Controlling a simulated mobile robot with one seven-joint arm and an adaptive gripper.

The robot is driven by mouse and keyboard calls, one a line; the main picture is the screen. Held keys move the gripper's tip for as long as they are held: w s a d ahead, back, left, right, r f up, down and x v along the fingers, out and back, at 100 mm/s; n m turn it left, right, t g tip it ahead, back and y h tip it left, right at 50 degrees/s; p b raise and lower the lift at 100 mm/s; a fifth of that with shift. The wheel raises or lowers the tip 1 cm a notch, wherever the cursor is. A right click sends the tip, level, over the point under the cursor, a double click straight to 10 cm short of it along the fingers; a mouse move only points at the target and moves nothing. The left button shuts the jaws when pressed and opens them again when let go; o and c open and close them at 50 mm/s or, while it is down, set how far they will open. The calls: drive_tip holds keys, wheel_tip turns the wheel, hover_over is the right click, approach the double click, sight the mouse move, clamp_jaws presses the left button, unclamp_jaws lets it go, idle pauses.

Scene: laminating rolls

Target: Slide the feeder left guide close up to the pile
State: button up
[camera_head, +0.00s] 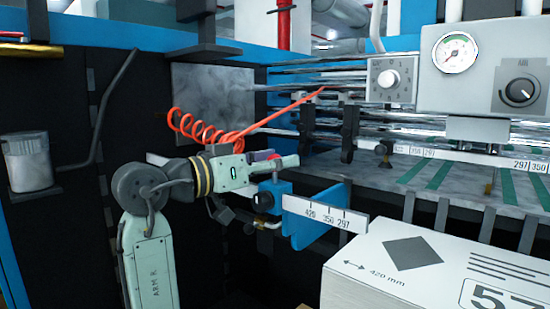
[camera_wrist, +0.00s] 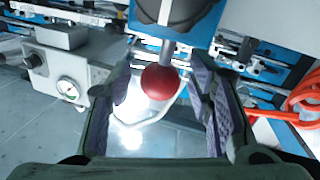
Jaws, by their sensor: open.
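The left guide is a blue plate (camera_head: 318,226) on a blue block, beside a white scale strip (camera_head: 325,213) marked 420, 350 and 297. Its red ball knob (camera_head: 274,156) shows just beside my gripper (camera_head: 287,162). In the wrist view the red knob (camera_wrist: 160,82) sits on a grey stem between the two fingers of my gripper (camera_wrist: 162,72), which are open with gaps to the knob. The pile (camera_head: 440,265) is a white block marked 420 mm, right of the guide. The scale's right end reaches close to the pile's far left corner; the exact gap is unclear.
A coiled orange hose (camera_head: 205,128) hangs just behind my gripper. A grey panel with a pressure gauge (camera_head: 455,52) and a dial box (camera_head: 391,78) stand above the feed table (camera_head: 440,180). A grey cup (camera_head: 28,160) is on the dark wall at the left.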

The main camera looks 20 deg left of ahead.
drive_tip(key=shift+w, duration=0.1)
drive_tip(key=shift+c, duration=0.3)
clamp_jaws()
idle(0.4)
